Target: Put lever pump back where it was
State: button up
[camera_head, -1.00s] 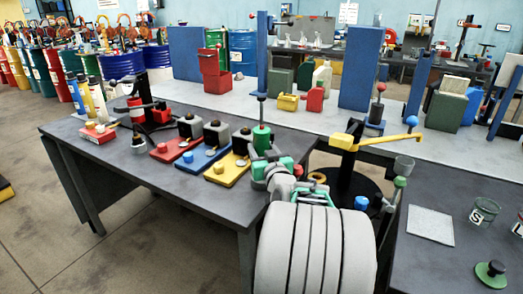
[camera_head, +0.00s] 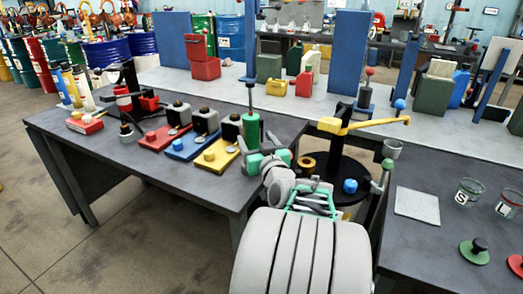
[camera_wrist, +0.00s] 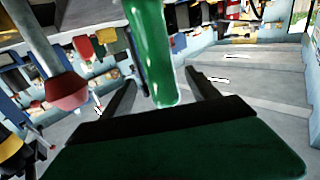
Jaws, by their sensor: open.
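The lever pump has a yellow head and long yellow lever (camera_head: 350,125) on a black upright. It stands over a round dark drum top (camera_head: 345,178), right of my gripper. My gripper (camera_head: 257,148) is open at the right edge of the left table. A green cylinder (camera_head: 251,130) with a thin upright rod stands just beyond it. In the wrist view the green cylinder (camera_wrist: 158,60) shows between the two spread dark fingers. I cannot tell whether they touch it. A red tapered piece on a grey rod (camera_wrist: 65,90) is at the left of that view.
Red, blue (camera_head: 188,146) and yellow (camera_head: 219,160) bases with dark blocks stand left of the gripper. A blue knob (camera_head: 350,186) and a yellow ring (camera_head: 307,164) lie near the drum top. The right table (camera_head: 440,235) holds a grey plate (camera_head: 417,204) and glass beakers (camera_head: 468,192).

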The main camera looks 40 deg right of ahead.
jog(key=v, duration=0.7)
jog(key=shift+b, duration=0.35)
jog(key=w+a+f+n+g+y+p, duration=0.2)
jog(key=w+a+y+p, duration=0.1)
jog(key=a, duration=0.5)
jog(key=w+a+f+n+g+y+p, duration=0.1)
jog(key=w+a+n+g+y+p, duration=0.2)
jog(key=a, duration=0.5)
jog(key=s+a+g+y+p, duration=0.2)
jog(key=s+a+g+p, duration=0.4)
jog(key=s+a, duration=0.6)
jog(key=a+g, duration=0.1)
jog(key=a, duration=0.1)
jog(key=shift+a+f+g, duration=0.2)
jog(key=shift+a+g, duration=0.1)
jog(key=shift+a, duration=0.05)
